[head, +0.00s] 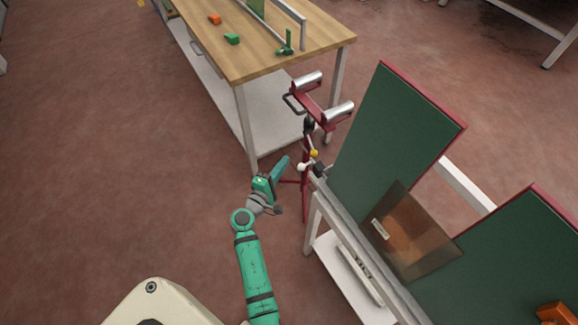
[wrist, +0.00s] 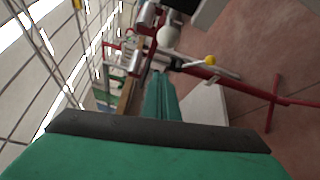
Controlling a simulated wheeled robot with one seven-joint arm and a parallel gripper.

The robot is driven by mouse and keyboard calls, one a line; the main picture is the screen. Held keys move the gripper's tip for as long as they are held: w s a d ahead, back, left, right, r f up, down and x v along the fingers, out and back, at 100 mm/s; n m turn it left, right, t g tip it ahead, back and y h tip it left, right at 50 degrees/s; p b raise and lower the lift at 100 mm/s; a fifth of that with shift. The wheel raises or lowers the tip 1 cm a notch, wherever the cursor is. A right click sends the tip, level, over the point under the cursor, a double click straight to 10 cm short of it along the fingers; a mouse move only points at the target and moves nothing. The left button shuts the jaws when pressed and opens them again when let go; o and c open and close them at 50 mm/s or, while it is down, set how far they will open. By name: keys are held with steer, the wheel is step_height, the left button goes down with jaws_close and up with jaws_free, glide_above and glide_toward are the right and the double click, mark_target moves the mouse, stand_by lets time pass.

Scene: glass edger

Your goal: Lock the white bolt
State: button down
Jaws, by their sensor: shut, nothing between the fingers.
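A white round knob (head: 301,167), which looks like the white bolt, sits on the red roller stand (head: 304,192) beside the green-topped table. In the wrist view the white knob (wrist: 167,37) is beyond my fingers, near the top, with a grey lever beside it. A yellow knob (head: 314,153) is close by on the same stand; it also shows in the wrist view (wrist: 210,60). My gripper (head: 285,163) is shut and empty, just left of the white knob and apart from it. In the wrist view the teal fingers (wrist: 160,92) point toward the stand.
The green-topped table (head: 395,130) with a brown glass sheet (head: 410,232) stands to the right, its rail close to the stand. A wooden workbench (head: 262,57) with small orange and green items is behind. Red floor to the left is clear.

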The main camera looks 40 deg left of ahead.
steer(key=s+d, duration=0.1)
steer(key=s, duration=0.8)
steer(key=shift+s+d+r, duration=0.15)
steer(key=shift+s+r, duration=0.1)
steer(key=shift+s, duration=0.05)
